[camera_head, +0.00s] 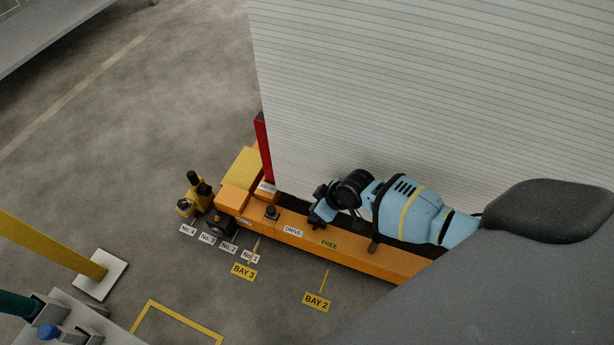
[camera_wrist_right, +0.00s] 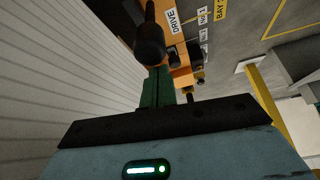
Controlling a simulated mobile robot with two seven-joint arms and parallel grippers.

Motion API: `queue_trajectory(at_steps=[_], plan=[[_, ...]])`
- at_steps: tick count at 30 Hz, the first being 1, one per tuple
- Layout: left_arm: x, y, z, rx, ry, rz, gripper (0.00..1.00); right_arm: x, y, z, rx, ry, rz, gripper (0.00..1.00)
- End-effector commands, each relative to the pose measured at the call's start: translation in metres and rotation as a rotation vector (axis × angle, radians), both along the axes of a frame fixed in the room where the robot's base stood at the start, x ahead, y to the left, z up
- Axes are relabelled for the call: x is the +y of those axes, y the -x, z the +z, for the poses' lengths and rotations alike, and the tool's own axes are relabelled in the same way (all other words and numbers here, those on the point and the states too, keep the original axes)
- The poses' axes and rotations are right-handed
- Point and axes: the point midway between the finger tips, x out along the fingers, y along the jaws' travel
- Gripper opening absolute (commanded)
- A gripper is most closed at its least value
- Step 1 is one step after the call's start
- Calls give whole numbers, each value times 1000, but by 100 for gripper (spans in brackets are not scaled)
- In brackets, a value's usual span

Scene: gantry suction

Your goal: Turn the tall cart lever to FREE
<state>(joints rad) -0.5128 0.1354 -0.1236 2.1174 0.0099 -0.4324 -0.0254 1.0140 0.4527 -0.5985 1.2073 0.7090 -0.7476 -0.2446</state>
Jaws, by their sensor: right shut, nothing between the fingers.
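The orange cart base (camera_head: 370,258) carries a white DRIVE label (camera_head: 293,231) and a yellow FREE label (camera_head: 329,244). My right gripper (camera_head: 319,218) is low over the cart near DRIVE, partly hidden by its own wrist in the head view. In the right wrist view its green fingers (camera_wrist_right: 158,88) are shut and empty. A dark lever with a round black knob (camera_wrist_right: 150,50) is just beyond the fingertips, beside the DRIVE label (camera_wrist_right: 172,18). I cannot tell whether they touch. The lever's foot is out of frame.
A tall white slatted panel (camera_head: 430,90) rises behind the cart. A red post (camera_head: 263,145) and yellow block (camera_head: 241,168) stand at its left end. A yellow bar (camera_head: 50,245) on a white foot is at lower left.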

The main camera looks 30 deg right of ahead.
Motion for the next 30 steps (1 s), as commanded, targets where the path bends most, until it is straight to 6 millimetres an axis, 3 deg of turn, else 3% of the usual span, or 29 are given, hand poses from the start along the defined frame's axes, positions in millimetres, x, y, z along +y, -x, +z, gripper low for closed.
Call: queue_trajectory(at_steps=[6,12,30], plan=[[0,-3,-3,-5,0,1,53,-13,17,-4,-108,-84,-1,0],[0,-4,-4,-5,0,0,53,-19,25,-5,-105,-82,1,0],[0,-3,-5,-2,-1,1,53,-22,29,-6,-103,-82,1,0]])
